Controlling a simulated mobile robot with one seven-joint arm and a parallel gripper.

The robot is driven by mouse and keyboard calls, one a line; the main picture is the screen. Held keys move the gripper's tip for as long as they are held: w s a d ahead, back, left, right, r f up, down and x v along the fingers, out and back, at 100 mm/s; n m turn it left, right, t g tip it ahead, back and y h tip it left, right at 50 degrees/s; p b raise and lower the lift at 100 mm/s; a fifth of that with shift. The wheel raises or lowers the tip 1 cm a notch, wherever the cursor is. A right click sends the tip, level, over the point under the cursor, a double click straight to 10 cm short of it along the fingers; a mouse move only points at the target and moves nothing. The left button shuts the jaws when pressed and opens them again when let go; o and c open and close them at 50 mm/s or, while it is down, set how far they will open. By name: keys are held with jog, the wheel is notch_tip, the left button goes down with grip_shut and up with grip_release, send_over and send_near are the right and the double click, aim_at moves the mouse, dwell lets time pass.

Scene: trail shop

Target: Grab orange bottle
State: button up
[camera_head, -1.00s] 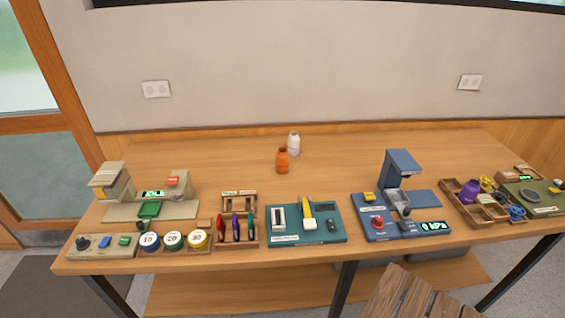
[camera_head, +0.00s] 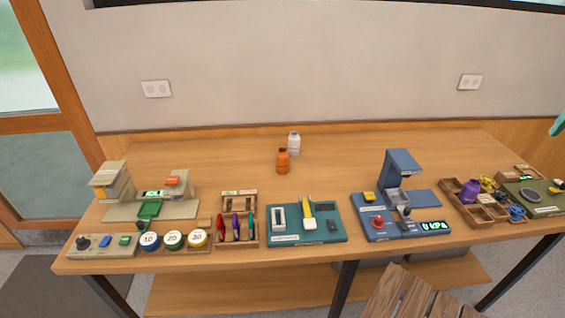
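An orange bottle (camera_head: 282,161) stands upright on the wooden table (camera_head: 340,170), a little back of its middle. A white bottle (camera_head: 294,144) stands upright just behind it and slightly to the right. A small teal shape (camera_head: 558,125) shows at the right edge of the picture; I cannot tell whether it is part of my arm. My gripper's fingers do not show in this view.
Along the front edge stand a beige device (camera_head: 150,209), a wooden rack of coloured tools (camera_head: 250,236), a teal tray (camera_head: 283,240), a blue machine (camera_head: 404,164) and a wooden tray with a purple bottle (camera_head: 469,190).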

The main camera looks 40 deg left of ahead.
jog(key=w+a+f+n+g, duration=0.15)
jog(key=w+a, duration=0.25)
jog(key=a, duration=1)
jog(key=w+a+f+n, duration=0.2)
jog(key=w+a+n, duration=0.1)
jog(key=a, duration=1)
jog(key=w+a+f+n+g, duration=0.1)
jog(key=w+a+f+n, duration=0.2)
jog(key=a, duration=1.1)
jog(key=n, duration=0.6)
send_near(282, 160)
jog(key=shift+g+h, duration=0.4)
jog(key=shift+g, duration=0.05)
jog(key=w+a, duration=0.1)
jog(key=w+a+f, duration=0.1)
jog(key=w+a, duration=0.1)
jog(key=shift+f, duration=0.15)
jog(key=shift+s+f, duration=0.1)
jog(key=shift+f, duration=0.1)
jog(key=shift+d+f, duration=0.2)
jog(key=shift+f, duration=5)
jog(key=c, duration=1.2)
